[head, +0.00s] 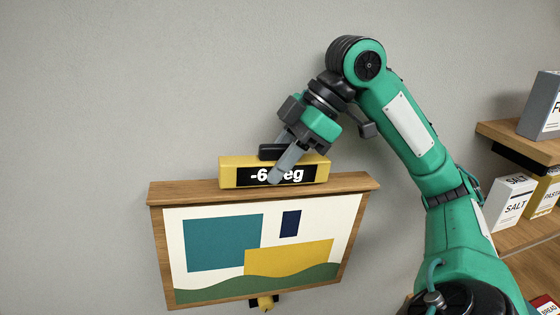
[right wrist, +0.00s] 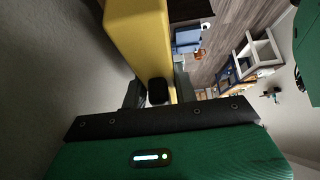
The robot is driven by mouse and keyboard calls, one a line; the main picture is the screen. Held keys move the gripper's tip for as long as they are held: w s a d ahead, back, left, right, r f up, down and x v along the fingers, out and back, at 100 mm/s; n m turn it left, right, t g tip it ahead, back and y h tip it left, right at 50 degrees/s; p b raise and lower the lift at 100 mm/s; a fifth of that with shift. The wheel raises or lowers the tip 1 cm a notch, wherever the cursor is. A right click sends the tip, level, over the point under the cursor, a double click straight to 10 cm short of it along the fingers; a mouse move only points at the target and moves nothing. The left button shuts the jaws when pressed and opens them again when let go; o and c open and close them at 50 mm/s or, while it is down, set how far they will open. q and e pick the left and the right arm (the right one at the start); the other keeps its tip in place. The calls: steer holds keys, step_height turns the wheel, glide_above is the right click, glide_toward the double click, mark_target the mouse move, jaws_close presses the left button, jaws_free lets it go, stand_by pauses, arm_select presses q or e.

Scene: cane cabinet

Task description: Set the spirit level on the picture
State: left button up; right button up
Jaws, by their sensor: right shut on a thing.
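The spirit level (head: 228,173) is a yellow bar with a black display showing "-6" and "eg", the middle covered by a finger. It lies along the wooden top ledge of the picture (head: 225,285), seemingly touching it. The picture hangs on the wall, with teal, navy, yellow and green shapes. My right gripper (head: 279,163) reaches down from above and is shut on the level at its middle. In the right wrist view the level (right wrist: 142,38) runs up between the fingers. My left gripper cannot be made out.
Wooden shelves (head: 520,150) at the right hold a salt box (head: 512,200) and other packages. A small yellow-and-black thing (head: 265,302) shows under the picture's lower edge, too hidden to identify. The wall to the left is bare.

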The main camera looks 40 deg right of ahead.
steer(key=o, duration=0.7)
steer(key=shift+s, duration=0.1)
steer(key=shift+c, duration=0.2)
steer(key=o, duration=0.5)
steer(key=shift+a+r, duration=0.1)
steer(key=shift+a, duration=0.05)
steer(key=shift+c, duration=0.2)
steer(key=shift+d+r, duration=0.15)
steer(key=shift+d, duration=0.2)
steer(key=s+v, duration=0.1)
steer(key=v, duration=1.2)
steer(key=shift+a, duration=0.3)
steer(key=shift+r, duration=0.15)
